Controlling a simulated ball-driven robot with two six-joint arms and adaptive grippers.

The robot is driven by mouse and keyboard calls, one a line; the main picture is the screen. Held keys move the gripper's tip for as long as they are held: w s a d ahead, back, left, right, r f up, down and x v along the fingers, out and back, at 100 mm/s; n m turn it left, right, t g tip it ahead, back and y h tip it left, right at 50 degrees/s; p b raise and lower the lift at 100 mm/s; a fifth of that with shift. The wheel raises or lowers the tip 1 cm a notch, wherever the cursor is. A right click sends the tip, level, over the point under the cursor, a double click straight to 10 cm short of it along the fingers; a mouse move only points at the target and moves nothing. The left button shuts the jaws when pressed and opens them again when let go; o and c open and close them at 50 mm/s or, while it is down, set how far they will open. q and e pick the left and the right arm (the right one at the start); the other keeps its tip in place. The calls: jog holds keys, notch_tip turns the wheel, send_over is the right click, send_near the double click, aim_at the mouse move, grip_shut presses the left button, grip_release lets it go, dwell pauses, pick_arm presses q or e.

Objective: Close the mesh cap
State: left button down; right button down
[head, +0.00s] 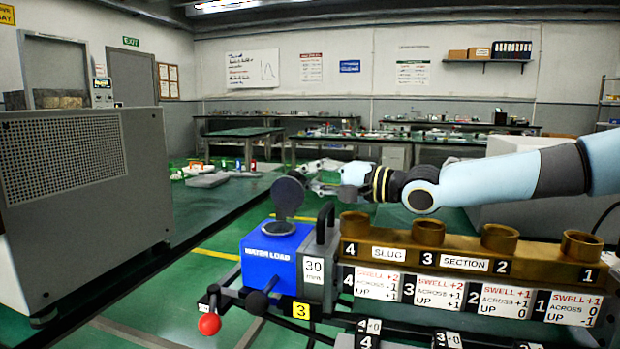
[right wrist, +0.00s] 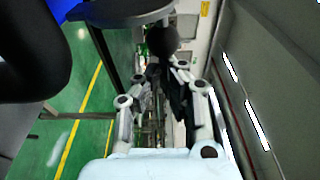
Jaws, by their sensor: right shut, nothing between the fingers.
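The mesh cap (head: 287,192) is a dark grey round disc standing raised and tilted up above the blue water load block (head: 275,246). In the right wrist view what looks like its edge (right wrist: 118,10) crosses the top, with a dark round knob beside it. My right gripper (head: 314,178) is shut and empty. It reaches in from the right at the cap's height, just right of the disc. Whether it touches the cap cannot be told. The fingers also show in the right wrist view (right wrist: 163,66). My left gripper is not in view.
A black handle (head: 326,222) stands right of the blue block. A brass section (head: 470,250) with several open round ports runs to the right, beneath my right arm. A red ball knob (head: 209,324) sits at the front. A large grey perforated cabinet (head: 135,185) stands left.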

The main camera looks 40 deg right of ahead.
aim_at(295, 171)
jog(key=shift+s+a+r+n+t+y+p, duration=0.1)
jog(key=shift+s+a+r+n+p, duration=0.45)
jog(key=shift+a+n+p, duration=0.45)
jog(key=shift+s+a+r+n+t+y+p, duration=0.1)
jog(key=shift+s+a+r+n+p, duration=0.25)
jog(key=shift+s+a+n+p, duration=0.65)
jog(key=shift+s+a+r+n+t+y+p, duration=0.1)
jog(key=shift+s+a+r+n+p, duration=0.15)
jog(key=shift+a+r+n+p, duration=0.7)
jog(key=shift+a+f+m, duration=0.25)
jog(key=shift+a+f, duration=0.25)
jog(key=shift+a, duration=0.1)
jog(key=shift+s, duration=0.1)
